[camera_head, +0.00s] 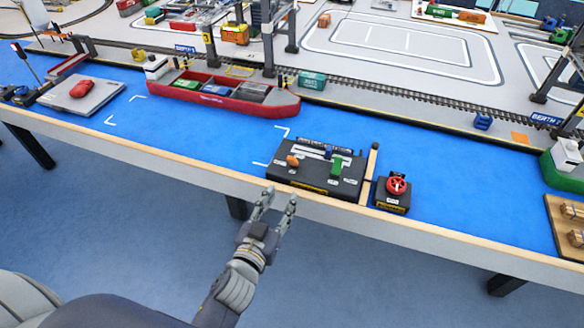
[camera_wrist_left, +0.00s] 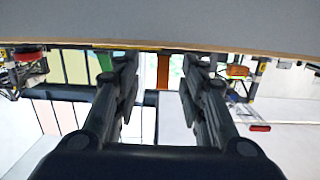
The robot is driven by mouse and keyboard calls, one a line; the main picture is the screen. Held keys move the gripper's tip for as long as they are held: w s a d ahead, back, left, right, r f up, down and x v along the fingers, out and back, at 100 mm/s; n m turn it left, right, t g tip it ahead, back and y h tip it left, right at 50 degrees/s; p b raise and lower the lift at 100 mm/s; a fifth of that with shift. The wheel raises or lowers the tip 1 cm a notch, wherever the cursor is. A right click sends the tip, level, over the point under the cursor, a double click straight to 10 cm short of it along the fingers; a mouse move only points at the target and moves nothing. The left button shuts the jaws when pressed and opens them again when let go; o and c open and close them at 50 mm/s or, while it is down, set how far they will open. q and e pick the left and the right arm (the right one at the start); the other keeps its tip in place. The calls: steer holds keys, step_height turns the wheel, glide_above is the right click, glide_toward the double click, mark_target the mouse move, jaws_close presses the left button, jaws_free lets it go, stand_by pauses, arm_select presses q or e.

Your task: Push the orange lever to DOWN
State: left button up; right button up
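A dark control box (camera_head: 315,185) stands at the front edge of the blue table, left of centre to right of it in the head view. The orange lever (camera_head: 292,161) is on its left half. A green lever (camera_head: 337,167) is on its right half. The lever labels are too small to read. My left gripper (camera_head: 279,198) is just in front of the table edge, below and left of the box, apart from both levers. Its two fingers are spread and empty; they also show spread in the left wrist view (camera_wrist_left: 159,65). My right gripper is not in view.
A box with a red handwheel (camera_head: 397,186) stands right of the control box, past a wooden post (camera_head: 370,170). A red ship (camera_head: 225,97) lies behind. The light table edge (camera_head: 150,155) runs between gripper and box.

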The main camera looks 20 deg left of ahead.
arm_select(q)
steer(key=t, duration=0.1)
glide_toward(290, 161)
steer(key=w, duration=1)
steer(key=shift+w+d+r, duration=0.15)
steer(key=shift+w+d, duration=0.15)
steer(key=shift+w, duration=0.05)
jaws_close()
